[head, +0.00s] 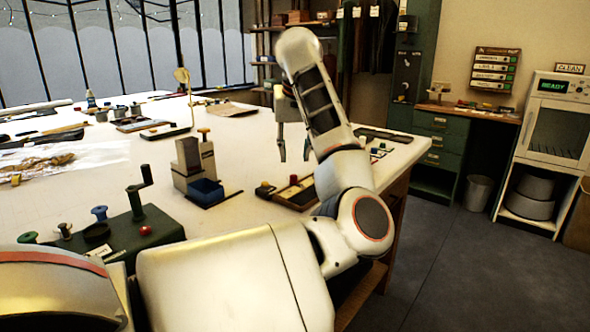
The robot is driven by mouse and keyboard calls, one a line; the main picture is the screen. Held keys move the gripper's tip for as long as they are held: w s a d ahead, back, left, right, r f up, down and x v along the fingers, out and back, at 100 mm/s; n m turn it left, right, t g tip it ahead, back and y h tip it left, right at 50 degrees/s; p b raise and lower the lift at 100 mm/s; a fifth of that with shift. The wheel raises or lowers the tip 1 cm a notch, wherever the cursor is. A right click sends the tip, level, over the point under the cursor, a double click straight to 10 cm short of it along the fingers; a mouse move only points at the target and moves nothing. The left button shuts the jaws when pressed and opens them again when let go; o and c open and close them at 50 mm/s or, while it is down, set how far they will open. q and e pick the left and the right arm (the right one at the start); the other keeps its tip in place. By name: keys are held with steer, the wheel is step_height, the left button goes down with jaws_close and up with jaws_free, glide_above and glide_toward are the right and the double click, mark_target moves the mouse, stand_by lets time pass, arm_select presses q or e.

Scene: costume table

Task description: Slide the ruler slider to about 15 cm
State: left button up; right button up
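I cannot clearly pick out the ruler or its slider in the head view. My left gripper (294,152) points down above the table, behind this piece in the picture. Its two fingers are apart with nothing visible between them. A dark flat strip (385,134) lies farther right, partly behind my arm; I cannot tell what it is. My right gripper is not in view.
A grey block device with a blue bin (206,191) stands left of the gripper. A dark green box with a crank (137,222) is nearer. Trays and tools lie at the back left. The white table (240,150) is bare around the gripper's left side.

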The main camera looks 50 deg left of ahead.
mark_target(294, 175)
arm_select(q)
steer(key=b+x, duration=0.1)
steer(key=x, duration=0.6)
steer(key=shift+f+b, duration=0.25)
steer(key=shift+b, duration=0.1)
jaws_close()
